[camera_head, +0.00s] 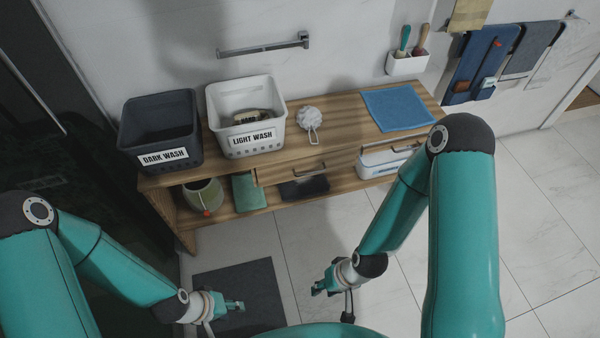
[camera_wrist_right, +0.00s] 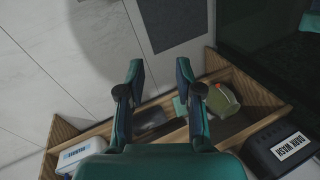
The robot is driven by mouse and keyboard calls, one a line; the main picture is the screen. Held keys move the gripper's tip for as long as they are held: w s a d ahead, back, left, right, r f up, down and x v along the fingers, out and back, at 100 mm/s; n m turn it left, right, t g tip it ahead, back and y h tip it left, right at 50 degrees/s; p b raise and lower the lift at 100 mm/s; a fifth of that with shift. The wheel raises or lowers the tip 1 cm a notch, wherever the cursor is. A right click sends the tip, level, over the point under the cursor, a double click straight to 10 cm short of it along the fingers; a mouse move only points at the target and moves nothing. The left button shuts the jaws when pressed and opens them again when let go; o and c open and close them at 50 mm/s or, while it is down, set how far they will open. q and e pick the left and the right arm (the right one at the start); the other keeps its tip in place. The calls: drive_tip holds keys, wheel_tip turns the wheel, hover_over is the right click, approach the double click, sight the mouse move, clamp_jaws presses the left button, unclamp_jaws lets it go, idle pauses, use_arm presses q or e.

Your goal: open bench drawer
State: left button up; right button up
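The wooden bench (camera_head: 345,122) stands against the wall in the head view, with a drawer front (camera_head: 270,174) below its top. A dark bar handle (camera_head: 305,171) sits on that front. The drawer looks shut, flush with the bench. My right gripper (camera_head: 333,288) is in front of the bench, apart from the handle, over the floor. In the right wrist view my right gripper (camera_wrist_right: 160,75) has its fingers spread, with nothing between them. My left gripper (camera_head: 232,306) is low at the left, over the dark mat; its finger opening is too small to tell.
A dark basket (camera_head: 160,130) and a white basket (camera_head: 246,113) stand on the bench top, with a scrubber (camera_head: 309,119) and blue cloth (camera_head: 397,108). The lower shelf holds a green jug (camera_head: 204,194), green cloth (camera_head: 248,191) and white box (camera_head: 381,164). A dark mat (camera_head: 262,285) lies on the floor.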

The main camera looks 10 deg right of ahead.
drive_tip(key=shift+w+a, duration=0.1)
drive_tip(key=shift+f, duration=0.1)
drive_tip(key=w+d+f+n+t+h+b, duration=0.1)
drive_tip(key=w+d+f+n+t+b, duration=0.25)
drive_tip(key=w+b, duration=0.5)
drive_tip(key=w+f+n+t+b, duration=0.3)
drive_tip(key=w+f+n+b, duration=0.3)
drive_tip(key=b, duration=0.4)
drive_tip(key=w+d+n+t+h+b, duration=0.1)
drive_tip(key=w+d+n+t+b, duration=0.25)
drive_tip(key=w+n+b, duration=0.4)
drive_tip(key=w+d+n+t+h+b, duration=0.15)
drive_tip(key=w+n+t+b, duration=0.3)
drive_tip(key=w+b, duration=0.55)
drive_tip(key=shift+m+t, duration=0.25)
drive_tip(key=shift+m, duration=0.3)
drive_tip(key=b+x, duration=0.2)
drive_tip(key=x, duration=0.5)
drive_tip(key=b+x, duration=0.2)
drive_tip(key=x, duration=0.4)
drive_tip(key=shift+w+d+f, duration=0.25)
drive_tip(key=shift+w, duration=0.1)
drive_tip(key=shift+c, duration=0.3)
